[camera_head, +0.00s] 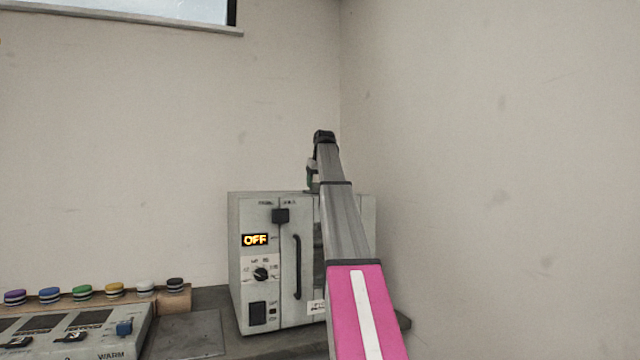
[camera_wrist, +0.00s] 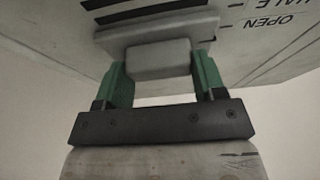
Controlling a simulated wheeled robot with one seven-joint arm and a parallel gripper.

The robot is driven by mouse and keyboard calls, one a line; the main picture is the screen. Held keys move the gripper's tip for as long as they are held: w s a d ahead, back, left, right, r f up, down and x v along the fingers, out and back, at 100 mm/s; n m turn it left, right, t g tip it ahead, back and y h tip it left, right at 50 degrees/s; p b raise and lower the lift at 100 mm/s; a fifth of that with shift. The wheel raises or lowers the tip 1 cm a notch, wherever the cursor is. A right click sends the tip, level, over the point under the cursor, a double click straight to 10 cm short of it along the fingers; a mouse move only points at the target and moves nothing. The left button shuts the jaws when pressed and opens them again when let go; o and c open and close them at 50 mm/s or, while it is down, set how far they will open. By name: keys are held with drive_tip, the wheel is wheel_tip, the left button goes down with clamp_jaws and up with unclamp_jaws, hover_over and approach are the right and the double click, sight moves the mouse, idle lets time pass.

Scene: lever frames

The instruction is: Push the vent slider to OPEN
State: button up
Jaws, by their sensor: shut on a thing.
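The vent slider's pale grey knob (camera_wrist: 158,58) sits between the green fingers of my gripper (camera_wrist: 162,72) in the wrist view. My gripper is shut on it, one finger at each side. Upside-down lettering reading OPEN (camera_wrist: 270,22) and part of HALF shows on the panel right of the knob, with scale marks beside it. In the head view my gripper (camera_head: 311,176) is at the top of the grey appliance (camera_head: 262,290), mostly behind my arm. The slider itself is hidden there.
The appliance has an OFF display (camera_head: 255,240), a black dial (camera_head: 261,274) and a door handle (camera_head: 297,266). A control panel (camera_head: 130,335) and several coloured round pieces lie to its left. Walls stand behind and at the right.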

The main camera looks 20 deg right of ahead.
drive_tip(key=shift+w+r, duration=0.1)
drive_tip(key=shift+w, duration=0.1)
drive_tip(key=o, duration=1.3)
drive_tip(key=shift+w, duration=0.1)
drive_tip(key=v, duration=1)
drive_tip(key=shift+s+r, duration=0.3)
